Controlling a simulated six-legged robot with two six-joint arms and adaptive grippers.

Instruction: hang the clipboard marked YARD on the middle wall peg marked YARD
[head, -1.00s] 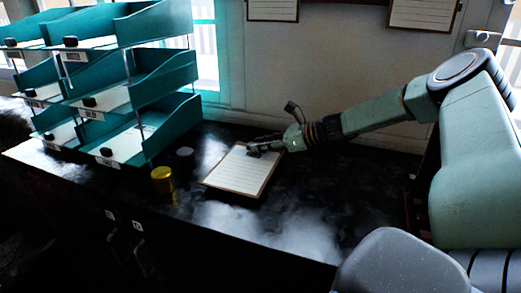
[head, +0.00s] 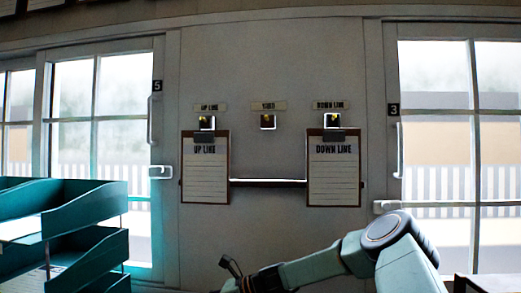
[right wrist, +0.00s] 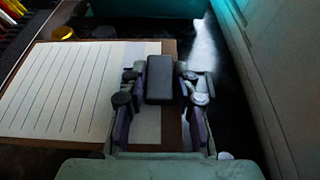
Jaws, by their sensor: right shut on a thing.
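The middle wall peg (head: 267,121) is a small square plate with a peg, bare, under a label reading YARD (head: 269,106). In the right wrist view a clipboard (right wrist: 75,95) with a lined white sheet and brown board lies at the left of the jaws; no name on it is readable. My right gripper (right wrist: 161,75) is shut on its dark clip. In the head view my right arm comes in low from the right, and its fingers and the held clipboard are below the frame. My left gripper is in neither view.
The UP LINE clipboard (head: 205,172) and the DOWN LINE clipboard (head: 334,175) hang on pegs either side of the bare peg. Teal trays (head: 85,210) stand at left. A yellow cylinder (right wrist: 62,33) is beyond the held clipboard. Windowed doors flank the wall.

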